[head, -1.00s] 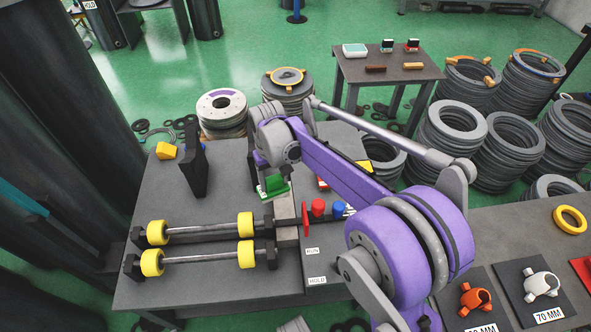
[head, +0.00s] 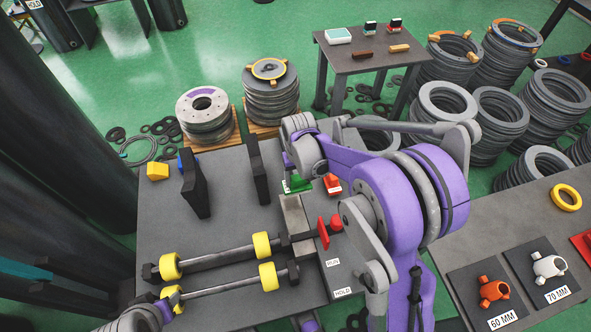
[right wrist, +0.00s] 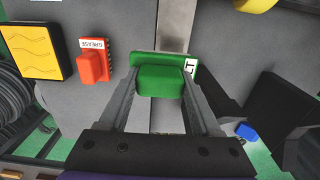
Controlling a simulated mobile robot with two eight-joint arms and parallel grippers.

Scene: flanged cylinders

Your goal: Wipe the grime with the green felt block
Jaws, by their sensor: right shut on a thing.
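The green felt block (head: 297,184) is at the far end of a pale metal strip (head: 297,218) on the grey bench; it also shows in the right wrist view (right wrist: 160,80). My right gripper (head: 294,176) is shut on it, with one finger on each side in the right wrist view. I cannot tell whether the block touches the strip. No grime can be made out; the gripper and block hide part of the strip. A piece of my left arm (head: 150,318) shows at the lower left, but its gripper does not.
A red block labelled GREASE (right wrist: 93,65) and a yellow wavy pad (right wrist: 31,52) lie beside the strip. Two upright black plates (head: 194,184) and yellow-ended rollers (head: 262,245) stand to the left. A red handwheel (head: 323,232) is close to the strip's right.

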